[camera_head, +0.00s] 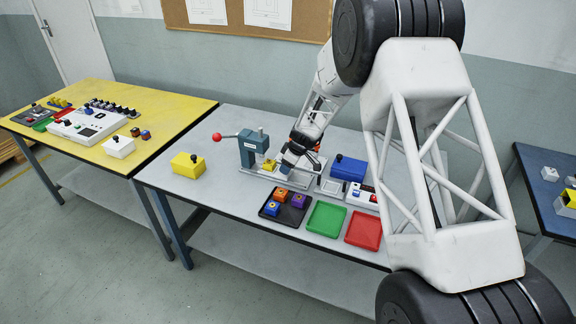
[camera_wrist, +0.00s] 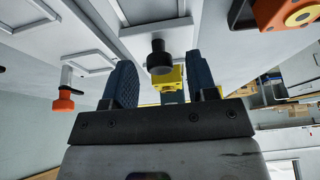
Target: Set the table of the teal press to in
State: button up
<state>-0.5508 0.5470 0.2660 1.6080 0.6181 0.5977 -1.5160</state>
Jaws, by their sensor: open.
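My gripper (camera_head: 289,162) is low, just right of the press. In the wrist view my gripper (camera_wrist: 162,68) is open, its two dark fingers apart. A black knob (camera_wrist: 160,57) shows between the fingers, with a yellow part (camera_wrist: 172,78) behind it. The arm hides part of the press table in the head view.
A black tray (camera_head: 268,211) with coloured blocks, a green tray (camera_head: 325,219) and a red tray (camera_head: 363,230) lie in front. A blue box (camera_head: 348,168) stands right, a yellow box (camera_head: 188,165) left. An orange-topped post (camera_wrist: 63,103) and orange block (camera_wrist: 285,12) flank my gripper.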

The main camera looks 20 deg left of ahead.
aim_at(276, 169)
grip_shut()
jog(key=shift+a, duration=1.7)
grip_release()
jog(key=shift+v, duration=3.9)
